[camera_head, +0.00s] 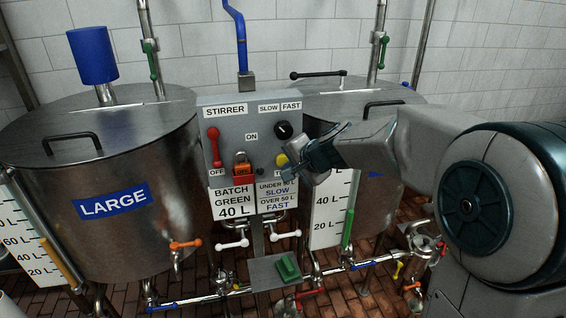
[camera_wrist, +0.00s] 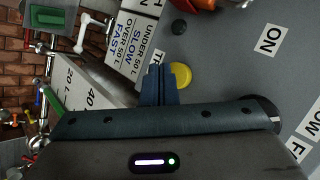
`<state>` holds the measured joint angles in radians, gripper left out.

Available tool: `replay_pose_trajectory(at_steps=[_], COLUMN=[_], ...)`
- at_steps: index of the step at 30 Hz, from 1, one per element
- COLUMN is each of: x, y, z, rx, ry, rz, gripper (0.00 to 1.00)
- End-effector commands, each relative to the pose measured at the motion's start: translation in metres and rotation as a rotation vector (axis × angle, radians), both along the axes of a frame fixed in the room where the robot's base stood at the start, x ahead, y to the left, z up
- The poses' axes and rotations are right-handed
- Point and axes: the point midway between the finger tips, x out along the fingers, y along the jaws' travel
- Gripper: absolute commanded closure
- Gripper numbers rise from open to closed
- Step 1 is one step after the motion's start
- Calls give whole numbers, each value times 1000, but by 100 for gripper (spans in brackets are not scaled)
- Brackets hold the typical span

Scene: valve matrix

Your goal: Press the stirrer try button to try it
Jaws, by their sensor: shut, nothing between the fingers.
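The stirrer panel (camera_head: 228,122) is a grey box between two steel tanks. Its round yellow button (camera_head: 282,160) is at the lower right and shows in the wrist view (camera_wrist: 181,75), beside a label partly hidden by my fingers, with "T" readable. My gripper (camera_head: 297,168) is shut and empty, its blue fingers (camera_wrist: 159,72) close together. In the wrist view the fingertips are just left of the button, overlapping its edge. I cannot tell whether they touch it.
A black knob (camera_head: 284,130) sits above the button, under SLOW and FAST labels. A red lever (camera_head: 214,146) stands at the panel's left, above OFF. A red-orange padlock (camera_head: 243,170) hangs at the lower middle.

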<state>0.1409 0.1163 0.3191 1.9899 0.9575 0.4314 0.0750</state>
Motion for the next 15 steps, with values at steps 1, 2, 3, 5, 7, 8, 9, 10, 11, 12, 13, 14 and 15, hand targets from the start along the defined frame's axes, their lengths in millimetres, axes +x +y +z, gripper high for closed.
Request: replay_pose_trajectory(at_steps=[1,2,3,5,7,8,9,10,11,12,13,14,15], x=[0,0,0,0,0,1,2,2,3,5,6,7,7], y=[0,0,0,0,0,0,0,1,1,1,2,2,2], z=[0,0,0,0,0,0,0,0,0,0,0,0,0], rx=[0,0,0,0,0,0,0,0,0,0,-1,-1,0], ry=[0,0,0,0,0,0,0,0,0,0,1,1,0], rz=[0,0,0,0,0,0,0,0,1,1,1,1,1], gripper=[100,100,100,100,100,100,100,100,100,100,100,100,100])
